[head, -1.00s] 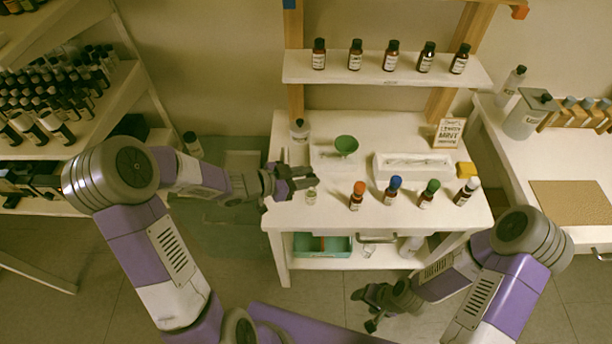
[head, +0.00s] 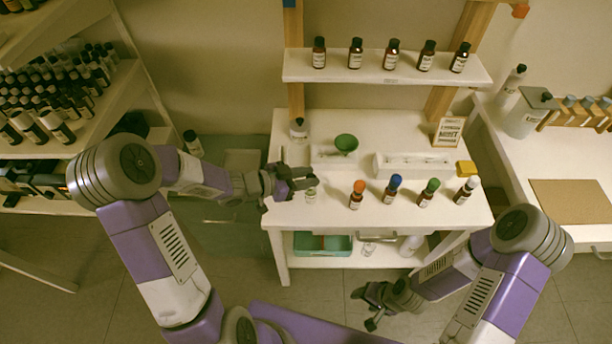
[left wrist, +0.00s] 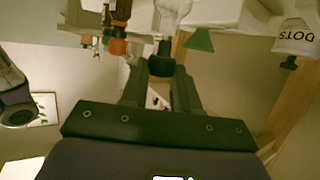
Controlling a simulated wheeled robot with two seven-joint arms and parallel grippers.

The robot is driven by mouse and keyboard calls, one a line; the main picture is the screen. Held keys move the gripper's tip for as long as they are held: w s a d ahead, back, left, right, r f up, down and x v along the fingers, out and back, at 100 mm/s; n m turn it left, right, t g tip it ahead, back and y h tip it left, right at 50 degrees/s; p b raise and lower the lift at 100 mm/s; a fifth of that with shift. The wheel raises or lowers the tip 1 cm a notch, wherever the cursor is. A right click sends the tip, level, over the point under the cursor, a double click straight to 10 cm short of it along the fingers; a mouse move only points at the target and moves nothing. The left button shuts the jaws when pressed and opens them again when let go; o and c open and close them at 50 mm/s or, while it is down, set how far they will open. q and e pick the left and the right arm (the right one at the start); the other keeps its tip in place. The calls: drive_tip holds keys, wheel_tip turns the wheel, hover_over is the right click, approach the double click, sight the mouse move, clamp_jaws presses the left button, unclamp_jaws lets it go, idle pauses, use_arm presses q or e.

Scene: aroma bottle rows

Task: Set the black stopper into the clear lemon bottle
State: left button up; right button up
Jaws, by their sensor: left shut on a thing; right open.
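My left gripper (head: 303,181) is over the front left of the white table, shut on the black stopper. In the left wrist view the stopper (left wrist: 161,64) sits between the fingertips (left wrist: 161,78). The clear lemon bottle (head: 311,196) stands upright on the table right by these fingertips; its glass (left wrist: 174,8) shows just beyond the stopper in the left wrist view. The stopper lines up closely with the bottle's neck; I cannot tell whether it is inside. The bottle's label is unreadable. My right gripper (head: 371,308) is open and empty, low in front of the table.

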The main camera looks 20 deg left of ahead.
use_arm(q)
drive_tip(key=shift+f+b, duration=0.65)
drive_tip(key=shift+f, duration=0.45)
drive_tip(key=o, duration=1.1)
drive_tip(key=shift+a+r, duration=0.1)
drive_tip(key=p+v, duration=0.2)
drive_tip(key=v, duration=0.5)
drive_tip(key=shift+s+p, duration=0.2)
drive_tip(key=shift+p, duration=0.1)
drive_tip(key=shift+a, duration=0.1)
